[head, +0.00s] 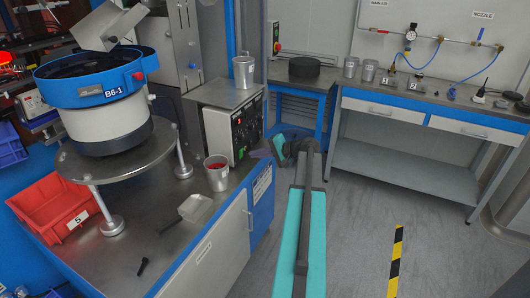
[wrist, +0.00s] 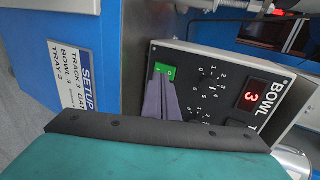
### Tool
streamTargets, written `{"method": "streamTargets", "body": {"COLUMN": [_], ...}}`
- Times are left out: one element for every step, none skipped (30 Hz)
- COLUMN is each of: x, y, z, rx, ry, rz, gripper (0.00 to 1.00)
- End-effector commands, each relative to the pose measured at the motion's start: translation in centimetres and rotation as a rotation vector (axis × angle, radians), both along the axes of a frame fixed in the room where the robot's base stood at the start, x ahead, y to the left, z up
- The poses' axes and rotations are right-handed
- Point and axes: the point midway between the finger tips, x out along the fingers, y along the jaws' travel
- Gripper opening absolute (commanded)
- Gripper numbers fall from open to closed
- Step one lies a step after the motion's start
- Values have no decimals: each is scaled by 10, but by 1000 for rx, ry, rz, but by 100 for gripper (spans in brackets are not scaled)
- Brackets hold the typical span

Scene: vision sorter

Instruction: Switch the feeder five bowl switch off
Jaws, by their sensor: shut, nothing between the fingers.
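The control box (head: 237,130) stands on the metal bench in the head view, its dark panel of knobs facing right. In the wrist view its panel (wrist: 225,90) reads BOWL, with a red display (wrist: 252,95) showing 3 and several dials. A green rocker switch (wrist: 165,70) marked 0 and I sits at the panel's left; its lit or pressed side I cannot tell. My gripper (wrist: 160,84) is shut and empty, its tips at the switch's lower edge in the picture; contact is unclear. In the head view my gripper (head: 262,149) is just right of the box.
A blue bowl feeder marked B6-1 (head: 108,93) stands at left, above a red bin marked 5 (head: 60,205). A SETUP label (wrist: 78,82) is beside the panel.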

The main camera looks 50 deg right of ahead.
Motion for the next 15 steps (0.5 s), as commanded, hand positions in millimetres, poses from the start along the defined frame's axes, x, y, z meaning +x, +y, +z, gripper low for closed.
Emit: {"method": "streamTargets", "body": {"x": [8, 12, 16, 20, 23, 26, 29, 31, 33, 34, 35, 36, 37, 37, 38], "y": [1, 2, 4, 5, 5, 6, 7, 7, 8, 8, 9, 9, 10, 10, 10], "z": [2, 3, 4, 4, 4, 5, 5, 5, 5, 5, 5, 5, 5, 5, 5], "rx": [0, 1, 1, 1, 0, 0, 0, 0, 0, 0, 0, 0, 0, 0, 0], "ry": [0, 0, 0, 0, 0, 0, 0, 0, 0, 0, 0, 0, 0, 0, 0], "rz": [2, 2, 2, 2, 2, 1, 1, 1, 1, 1, 1, 1, 1, 1, 1], "gripper": [0, 0, 0, 0, 0, 0, 0, 0, 0, 0, 0, 0, 0, 0, 0]}}
